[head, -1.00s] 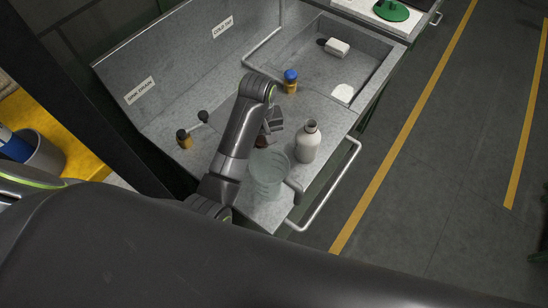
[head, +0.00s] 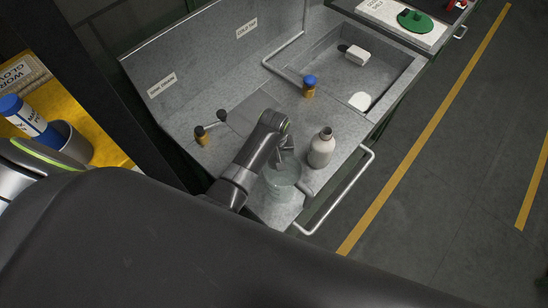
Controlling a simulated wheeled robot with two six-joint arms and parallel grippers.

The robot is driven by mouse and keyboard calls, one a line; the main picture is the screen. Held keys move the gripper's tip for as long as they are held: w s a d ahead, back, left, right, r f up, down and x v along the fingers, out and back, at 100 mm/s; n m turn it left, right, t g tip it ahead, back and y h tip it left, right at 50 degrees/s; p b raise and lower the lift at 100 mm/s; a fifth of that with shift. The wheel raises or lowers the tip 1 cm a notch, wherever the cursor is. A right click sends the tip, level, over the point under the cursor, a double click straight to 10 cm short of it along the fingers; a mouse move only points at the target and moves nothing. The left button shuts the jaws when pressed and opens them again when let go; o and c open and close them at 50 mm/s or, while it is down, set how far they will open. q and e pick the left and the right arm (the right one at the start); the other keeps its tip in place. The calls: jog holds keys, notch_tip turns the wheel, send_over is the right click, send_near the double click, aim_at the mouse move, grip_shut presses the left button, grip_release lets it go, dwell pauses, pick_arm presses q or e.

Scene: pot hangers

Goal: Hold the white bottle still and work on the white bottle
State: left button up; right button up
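My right gripper is not in view.
A clear container (head: 283,176) is below my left gripper, near the counter's end. A blue-capped amber bottle (head: 309,88) stands behind. A dark-knobbed fitting (head: 221,115) and amber jar (head: 201,135) are left. A rail (head: 345,190) runs along the front edge.

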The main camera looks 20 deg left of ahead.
pick_arm(q)
jog(key=shift+f, duration=0.2)
jog(key=o, duration=1.1)
jog(key=shift+r, duration=0.15)
notch_tip(320, 180, up, 12)
jog(key=shift+r+b, duration=0.1)
jog(key=shift+b, duration=0.95)
